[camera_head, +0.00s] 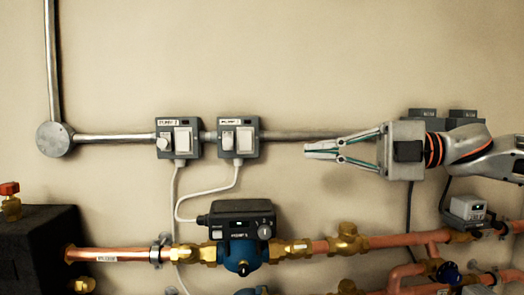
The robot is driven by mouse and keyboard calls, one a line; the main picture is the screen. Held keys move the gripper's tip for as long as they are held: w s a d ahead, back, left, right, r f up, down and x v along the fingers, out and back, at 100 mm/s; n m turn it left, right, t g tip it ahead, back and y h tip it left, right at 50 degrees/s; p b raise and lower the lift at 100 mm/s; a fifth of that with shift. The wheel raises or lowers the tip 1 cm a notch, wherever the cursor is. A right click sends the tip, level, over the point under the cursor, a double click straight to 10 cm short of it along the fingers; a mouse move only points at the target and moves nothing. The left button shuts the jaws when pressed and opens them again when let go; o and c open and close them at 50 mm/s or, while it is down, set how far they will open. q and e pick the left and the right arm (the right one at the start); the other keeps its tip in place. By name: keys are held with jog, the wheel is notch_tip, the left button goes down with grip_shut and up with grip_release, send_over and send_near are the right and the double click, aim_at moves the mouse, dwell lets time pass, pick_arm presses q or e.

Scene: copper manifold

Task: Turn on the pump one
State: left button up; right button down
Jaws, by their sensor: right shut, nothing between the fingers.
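Two grey switch boxes are on the wall: a left one (161,153) and a right one (254,152). Each has a small label at the top, a white socket or switch on its left and a white cover plate on its right. The labels are small and blurred, so I cannot surely read the numbers. A blue pump with a black control head (237,219) sits on the upper copper pipe below. My right gripper (308,150) points left, shut and empty, in front of the wall to the right of the right box, apart from it. My left gripper is out of view.
A metal conduit (110,137) runs from a round junction box (54,139) to the boxes. White cables (208,191) hang below them. Copper pipes (115,255) with brass fittings cross the bottom. More grey boxes stand behind my right arm.

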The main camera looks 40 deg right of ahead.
aim_at(245, 141)
jog(key=w+a+p, duration=0.4)
jog(key=w+a, duration=0.1)
jog(key=w, duration=0.5)
jog(key=shift+w+f, duration=0.3)
jog(key=shift+f, duration=0.1)
jog(key=shift+w+d+f+n+b, duration=0.1)
jog(key=shift+w+d+n+b, duration=0.2)
jog(key=shift+n+b, duration=0.1)
dwell(0.4)
